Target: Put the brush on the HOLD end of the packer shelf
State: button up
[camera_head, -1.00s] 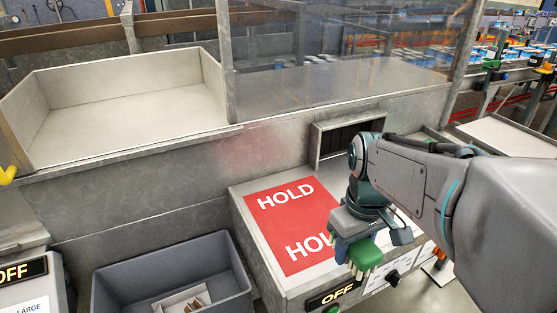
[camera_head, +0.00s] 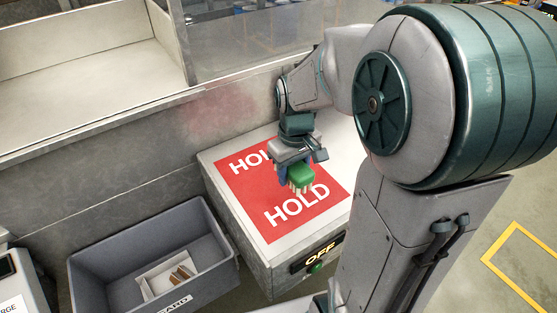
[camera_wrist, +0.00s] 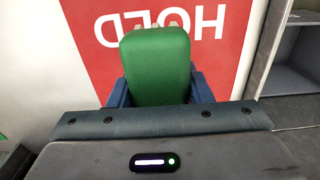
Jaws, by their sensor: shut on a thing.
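The brush (camera_head: 300,177) has a green block body and pale bristles that point down. My gripper (camera_head: 297,170) is shut on it, above the red HOLD panel (camera_head: 262,205) on the shelf top. In the wrist view the green brush (camera_wrist: 157,62) sits between my blue fingers (camera_wrist: 158,92), with the red HOLD panel (camera_wrist: 215,60) behind it. The bristle tips are close to the panel; I cannot tell whether they touch it. The packer shelf (camera_head: 215,165) is a pale box-like stand with the panel on its top.
A grey bin (camera_head: 100,265) with small cartons inside stands left of the shelf.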

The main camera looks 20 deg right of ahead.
aim_at(286, 188)
jog(key=w+f, duration=0.1)
jog(key=w+a, duration=0.1)
jog(key=shift+w+f, duration=0.3)
jog(key=shift+f, duration=0.1)
jog(key=shift+f+p, duration=0.6)
jog(key=shift+f, duration=1.3)
jog(key=shift+d+f, duration=0.1)
jog(key=shift+f, duration=0.1)
jog(key=o, duration=1)
jog(key=shift+c, duration=0.2)
